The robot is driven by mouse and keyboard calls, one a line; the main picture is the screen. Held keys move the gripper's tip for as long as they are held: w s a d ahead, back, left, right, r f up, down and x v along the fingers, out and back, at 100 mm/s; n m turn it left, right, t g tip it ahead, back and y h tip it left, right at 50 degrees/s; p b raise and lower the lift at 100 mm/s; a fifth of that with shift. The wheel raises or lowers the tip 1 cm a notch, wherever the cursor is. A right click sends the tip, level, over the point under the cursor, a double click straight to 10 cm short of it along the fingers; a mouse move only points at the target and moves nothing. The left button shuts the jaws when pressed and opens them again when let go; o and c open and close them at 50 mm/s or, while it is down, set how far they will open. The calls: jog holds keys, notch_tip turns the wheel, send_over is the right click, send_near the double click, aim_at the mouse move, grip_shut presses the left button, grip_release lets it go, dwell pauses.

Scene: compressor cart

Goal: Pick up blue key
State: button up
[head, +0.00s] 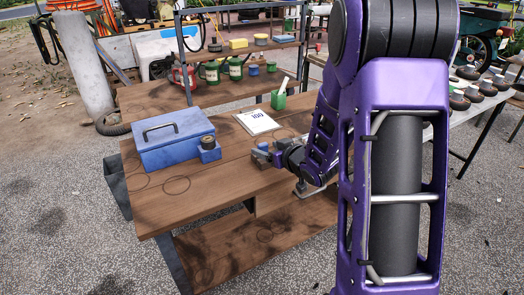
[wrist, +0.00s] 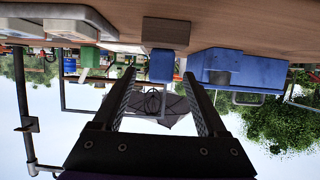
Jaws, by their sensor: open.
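I cannot clearly make out a blue key in either view. The wrist view is upside down. There my gripper (wrist: 160,85) is open, and no object is seen held. A blue block (wrist: 162,65) shows beyond the gap between the fingertips; I cannot tell what it is. The toolbox (wrist: 245,72) shows to its right.
A white notepad (head: 256,122) lies on the bench behind my gripper. A green box (head: 278,100) and green cans (head: 235,69) stand farther back near the shelf rack (head: 240,48). The bench front (head: 185,205) is clear. A side table (head: 470,110) holds several dark pieces.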

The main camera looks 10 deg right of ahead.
aim_at(258, 146)
jog(key=shift+b+x, duration=0.4)
jog(key=shift+x, duration=2.75)
jog(key=shift+s+f, duration=0.1)
jog(key=shift+f, duration=0.05)
jog(key=shift+c, duration=0.2)
grip_shut()
